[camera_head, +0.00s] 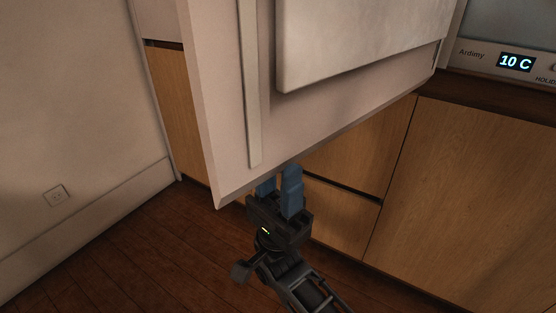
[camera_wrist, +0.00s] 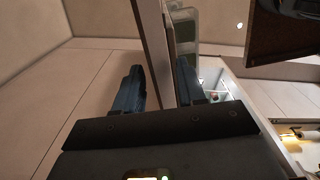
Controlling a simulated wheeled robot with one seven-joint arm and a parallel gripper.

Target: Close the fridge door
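The fridge door (camera_head: 228,110) stands open, a large pale panel with a raised inner liner (camera_head: 350,45), filling the top middle of the head view. My gripper (camera_head: 279,182) is at its lower edge, with two blue fingers pointing up. In the wrist view the door (camera_wrist: 154,45) runs between the spread fingers of my gripper (camera_wrist: 158,88). A gap shows between the left finger and the door; the right finger is close to the door's inner side, and I cannot tell if it touches. The fingers are apart, not clamped.
Wooden cabinet fronts (camera_head: 460,190) stand behind and right of the door. An appliance with a "10 C" display (camera_head: 515,62) is at the top right. A pale wall with a socket (camera_head: 56,196) is on the left. The wooden floor (camera_head: 150,250) is clear at lower left.

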